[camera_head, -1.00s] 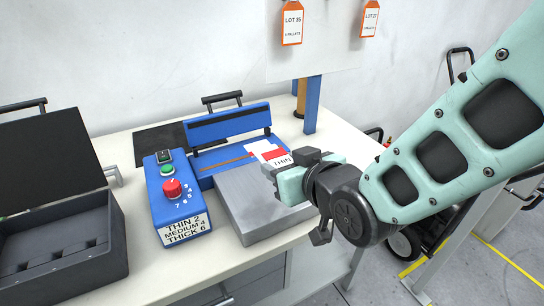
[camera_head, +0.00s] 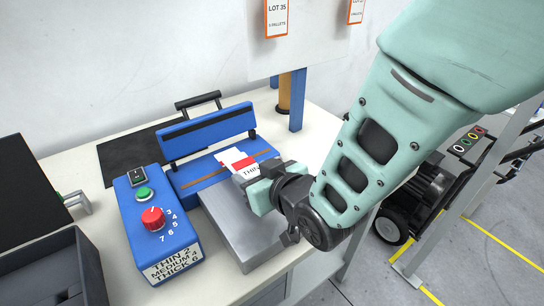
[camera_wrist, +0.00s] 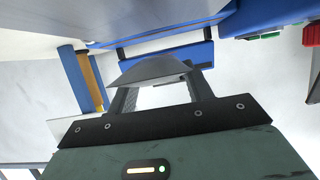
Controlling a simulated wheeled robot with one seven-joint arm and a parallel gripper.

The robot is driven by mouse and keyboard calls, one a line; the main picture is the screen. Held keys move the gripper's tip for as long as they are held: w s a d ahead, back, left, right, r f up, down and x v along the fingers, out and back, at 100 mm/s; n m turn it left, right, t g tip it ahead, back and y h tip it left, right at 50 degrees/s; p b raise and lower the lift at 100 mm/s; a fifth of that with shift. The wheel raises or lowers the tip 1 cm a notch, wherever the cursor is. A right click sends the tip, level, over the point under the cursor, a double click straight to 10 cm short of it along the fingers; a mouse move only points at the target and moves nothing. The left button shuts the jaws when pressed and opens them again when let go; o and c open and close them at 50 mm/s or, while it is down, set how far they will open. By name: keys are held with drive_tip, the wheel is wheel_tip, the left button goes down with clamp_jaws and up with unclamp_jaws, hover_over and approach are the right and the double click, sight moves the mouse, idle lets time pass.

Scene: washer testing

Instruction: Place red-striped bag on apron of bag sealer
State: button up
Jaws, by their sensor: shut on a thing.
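The red-striped bag (camera_head: 238,163) is white with a red band and a label reading "THIN". My gripper (camera_head: 262,184) is shut on its near end and holds it over the bag sealer. The sealer has a blue raised lid (camera_head: 207,132), a blue bed with a brown sealing strip (camera_head: 192,183) and a grey metal apron (camera_head: 240,232) in front. The bag's far end reaches over the blue bed. I cannot tell whether the bag touches the apron. In the wrist view the bag (camera_wrist: 154,70) shows as a grey sheet between the fingers (camera_wrist: 160,98).
A blue control box (camera_head: 157,225) with a red dial and green button stands left of the apron. A dark open case (camera_head: 45,270) is at the far left. A blue post (camera_head: 298,100) rises behind the sealer. Table space right of the sealer is bare.

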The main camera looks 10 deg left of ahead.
drive_tip(key=shift+f, duration=1.95)
drive_tip(key=shift+f, duration=0.15)
drive_tip(key=o, duration=1.1)
drive_tip(key=shift+c, duration=0.2)
